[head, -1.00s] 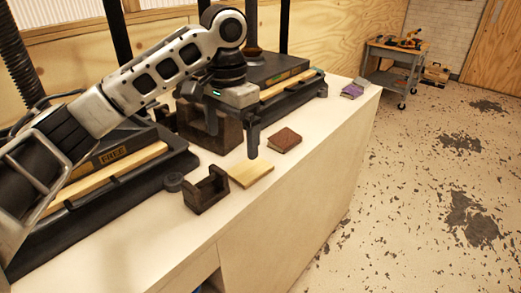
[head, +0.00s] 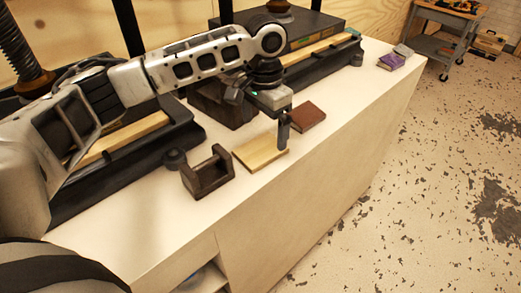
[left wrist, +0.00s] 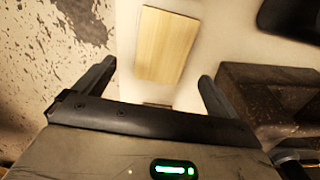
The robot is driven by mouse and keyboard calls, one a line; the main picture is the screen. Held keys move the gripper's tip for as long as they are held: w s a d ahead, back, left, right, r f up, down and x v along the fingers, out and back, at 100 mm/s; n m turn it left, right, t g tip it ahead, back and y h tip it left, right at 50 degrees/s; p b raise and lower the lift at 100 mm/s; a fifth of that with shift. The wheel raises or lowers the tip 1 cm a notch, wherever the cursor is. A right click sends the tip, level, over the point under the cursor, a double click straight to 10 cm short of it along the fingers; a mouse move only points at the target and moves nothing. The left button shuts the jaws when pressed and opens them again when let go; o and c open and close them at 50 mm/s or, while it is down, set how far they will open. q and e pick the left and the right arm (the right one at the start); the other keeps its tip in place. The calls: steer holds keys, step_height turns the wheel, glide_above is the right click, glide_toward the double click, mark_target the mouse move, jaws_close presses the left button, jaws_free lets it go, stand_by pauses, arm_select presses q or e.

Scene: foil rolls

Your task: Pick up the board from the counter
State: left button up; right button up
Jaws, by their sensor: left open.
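The board (head: 258,154) is a thin, pale wooden rectangle lying flat on the light counter (head: 150,237), near its front edge. My left gripper (head: 262,122) is above the counter by the board's far right side, with one dark finger in front of the brown book. In the left wrist view the board (left wrist: 165,45) lies beyond the open, empty fingertips of the gripper (left wrist: 157,72), roughly centred between them. I cannot tell the exact height of the fingers over the counter. My right gripper is not in view.
A dark wooden holder (head: 207,173) stands just left of the board. A brown book (head: 308,115) lies to its right, close to the gripper. A dark block (head: 221,108) and black machines stand behind. A purple book (head: 392,62) lies at the counter's far end.

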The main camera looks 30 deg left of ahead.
mark_target(262, 148)
arm_select(q)
steer(key=shift+s+a+f, duration=0.1)
steer(key=shift+f, duration=1.25)
steer(key=shift+a+f, duration=0.1)
steer(key=shift+f, duration=1.25)
steer(key=c, duration=1.1)
